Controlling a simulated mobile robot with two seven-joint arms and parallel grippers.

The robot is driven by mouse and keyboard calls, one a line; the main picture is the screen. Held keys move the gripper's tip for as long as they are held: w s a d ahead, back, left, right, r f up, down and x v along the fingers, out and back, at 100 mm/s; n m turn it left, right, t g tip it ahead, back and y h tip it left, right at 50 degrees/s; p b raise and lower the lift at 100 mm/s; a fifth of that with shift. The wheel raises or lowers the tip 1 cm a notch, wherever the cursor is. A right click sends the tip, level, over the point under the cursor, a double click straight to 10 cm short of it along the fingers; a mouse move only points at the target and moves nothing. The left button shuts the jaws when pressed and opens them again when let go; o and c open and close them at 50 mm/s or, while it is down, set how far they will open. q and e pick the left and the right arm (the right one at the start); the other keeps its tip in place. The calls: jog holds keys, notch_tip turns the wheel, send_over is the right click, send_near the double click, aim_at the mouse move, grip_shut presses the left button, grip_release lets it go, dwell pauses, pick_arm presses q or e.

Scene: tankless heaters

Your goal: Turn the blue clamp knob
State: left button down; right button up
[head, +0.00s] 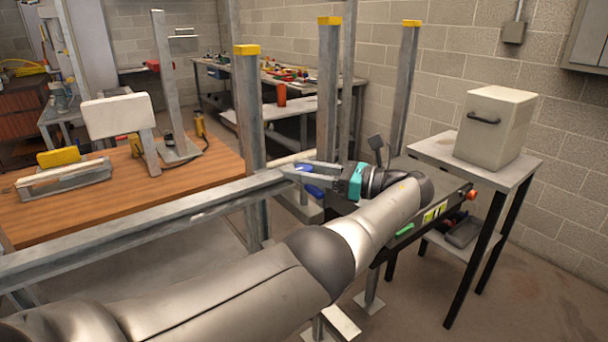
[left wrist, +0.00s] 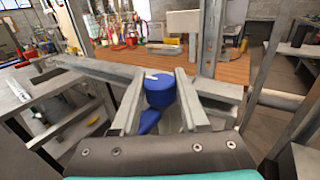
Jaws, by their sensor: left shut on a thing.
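The blue clamp knob (left wrist: 160,93) shows in the left wrist view between the two grey fingers of my left gripper (left wrist: 161,78), beside a grey metal rail. A second blue part (left wrist: 148,121) shows just below it, nearer the palm. In the head view, my left gripper (head: 292,170) reaches in at the end of the rail, by a metal post. Some blue of the knob (head: 314,190) shows beneath the fingers; the rest is hidden by the gripper. The gripper is shut on the knob. My right gripper is in neither view.
The long grey rail (head: 150,222) runs along the wooden-topped table (head: 100,203). Upright posts with yellow caps (head: 328,90) stand close behind the gripper. A side table (head: 430,150) with a beige box (head: 495,128) stands at the right. Open floor lies at the lower right.

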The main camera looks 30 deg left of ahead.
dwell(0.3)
pick_arm(q)
jog(key=shift+c, duration=2.1)
grip_release()
jog(key=shift+a, duration=0.1)
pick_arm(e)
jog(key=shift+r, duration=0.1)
